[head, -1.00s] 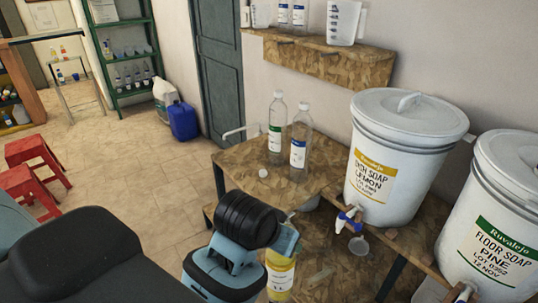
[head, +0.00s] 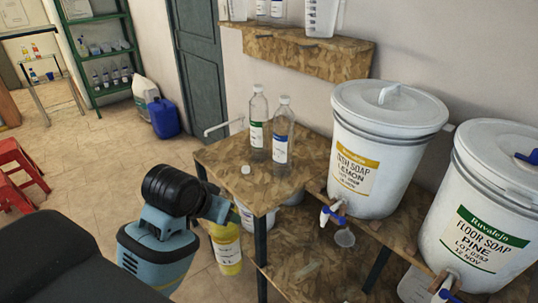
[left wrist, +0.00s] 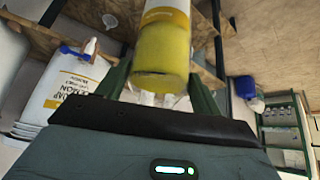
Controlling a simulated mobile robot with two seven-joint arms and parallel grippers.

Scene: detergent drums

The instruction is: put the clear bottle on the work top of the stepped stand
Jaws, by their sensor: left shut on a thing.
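My left gripper (head: 218,208) is shut on a bottle with yellow contents and a white-and-yellow label (head: 227,252). The bottle hangs below the front left edge of the wooden stepped stand, and my wrist partly covers it. In the left wrist view the bottle (left wrist: 163,58) sits between the green fingers. The stand's work top (head: 222,160) carries two clear capped bottles, one with a green label (head: 258,132) and one with a blue label (head: 280,148). Both stand upright at its back. My right gripper is not in view.
A small white cap (head: 246,169) lies on the work top; its front part is otherwise bare. Two large white soap drums (head: 380,120) (head: 480,225) with taps stand to the right. A wall shelf (head: 300,52) hangs above. A blue jerrycan (head: 165,118) stands on the floor.

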